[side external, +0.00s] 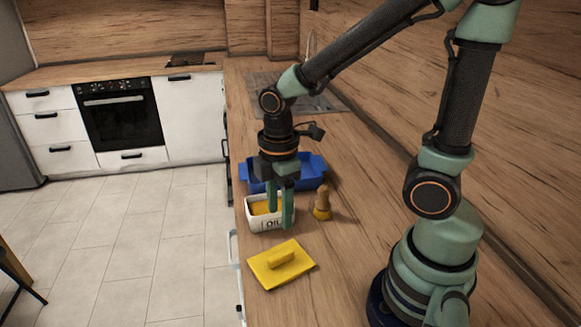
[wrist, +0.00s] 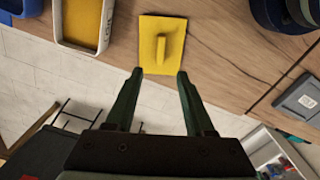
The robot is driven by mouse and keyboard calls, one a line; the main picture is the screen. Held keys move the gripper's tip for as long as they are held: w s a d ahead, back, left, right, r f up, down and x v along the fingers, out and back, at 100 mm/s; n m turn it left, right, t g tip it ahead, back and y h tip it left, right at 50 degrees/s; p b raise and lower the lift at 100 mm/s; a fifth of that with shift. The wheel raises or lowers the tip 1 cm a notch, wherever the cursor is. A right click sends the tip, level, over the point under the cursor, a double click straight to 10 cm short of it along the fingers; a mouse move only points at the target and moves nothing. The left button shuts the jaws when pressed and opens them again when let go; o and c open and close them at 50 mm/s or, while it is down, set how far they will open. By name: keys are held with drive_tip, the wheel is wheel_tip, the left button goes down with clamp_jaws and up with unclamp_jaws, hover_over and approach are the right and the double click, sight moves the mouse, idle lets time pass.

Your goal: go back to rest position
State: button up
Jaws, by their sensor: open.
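My gripper (side external: 281,212) points down in the side external view, with its two green fingers apart and nothing between them. It overlaps the white container marked "OIL" (side external: 256,224) there; the gap in depth is hard to judge. In the wrist view the gripper (wrist: 160,74) is open and empty, with its fingertips around the lower end of the yellow lid's outline (wrist: 148,55). The white container (wrist: 66,38) stands to the left there, with a yellow filling. The yellow lid (side external: 298,272) lies flat on the counter, its handle up, in front of the container.
A blue tray (side external: 312,178) stands behind the container. A small brush with a wooden handle (side external: 322,199) stands to the right of the container. The oak counter (side external: 345,255) is bare between the lid and my base. The wooden splashback (side external: 500,150) rises at the right.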

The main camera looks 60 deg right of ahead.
drive_tip(key=d+r+m+t, duration=0.3)
drive_tip(key=r+m+t, duration=0.2)
drive_tip(key=r+m, duration=0.6)
drive_tip(key=shift+w+r+m+t, duration=0.25)
drive_tip(key=shift+r+m+t, duration=0.1)
drive_tip(key=shift+m, duration=0.55)
